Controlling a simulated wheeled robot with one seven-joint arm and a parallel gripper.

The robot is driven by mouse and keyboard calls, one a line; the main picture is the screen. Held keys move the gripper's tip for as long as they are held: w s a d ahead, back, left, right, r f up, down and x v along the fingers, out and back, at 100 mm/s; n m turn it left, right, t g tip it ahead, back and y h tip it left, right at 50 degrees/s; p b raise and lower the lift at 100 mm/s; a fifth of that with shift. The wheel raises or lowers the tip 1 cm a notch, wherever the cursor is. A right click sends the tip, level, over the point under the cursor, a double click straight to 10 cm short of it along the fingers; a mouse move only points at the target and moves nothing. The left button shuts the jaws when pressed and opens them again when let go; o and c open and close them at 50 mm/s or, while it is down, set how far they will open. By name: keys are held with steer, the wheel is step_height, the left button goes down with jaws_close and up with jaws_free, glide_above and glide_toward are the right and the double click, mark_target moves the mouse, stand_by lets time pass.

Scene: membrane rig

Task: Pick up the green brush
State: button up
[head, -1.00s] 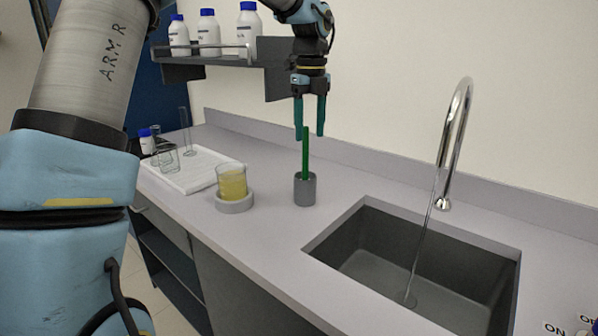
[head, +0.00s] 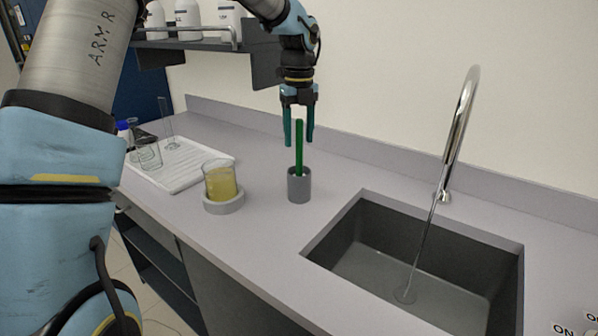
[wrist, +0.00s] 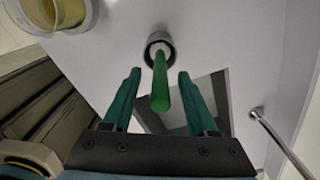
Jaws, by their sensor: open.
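The green brush (head: 299,160) stands upright in a grey cup (head: 299,186) on the counter. Only its green handle shows; its lower end is hidden inside the cup. My gripper (head: 299,139) points down above the cup, with its two teal fingers apart on either side of the upper handle. In the wrist view, the brush handle (wrist: 160,90) rises from the cup (wrist: 158,44) into the space between the open fingers (wrist: 159,74). The fingers do not appear to touch it.
A beaker of yellow liquid (head: 220,182) sits on a round grey base (head: 224,207) left of the cup. A white tray (head: 190,172) with glassware is farther left. A sink (head: 345,222) with a running tap (head: 462,120) is at right. Bottles stand on a shelf (head: 185,43) behind.

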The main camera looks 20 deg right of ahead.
steer(key=p, duration=0.1)
glide_above(299, 176)
steer(key=f, duration=0.4)
steer(key=shift+w+d, duration=0.25)
steer(key=shift+w, duration=0.15)
steer(key=shift+c, duration=0.4)
jaws_close()
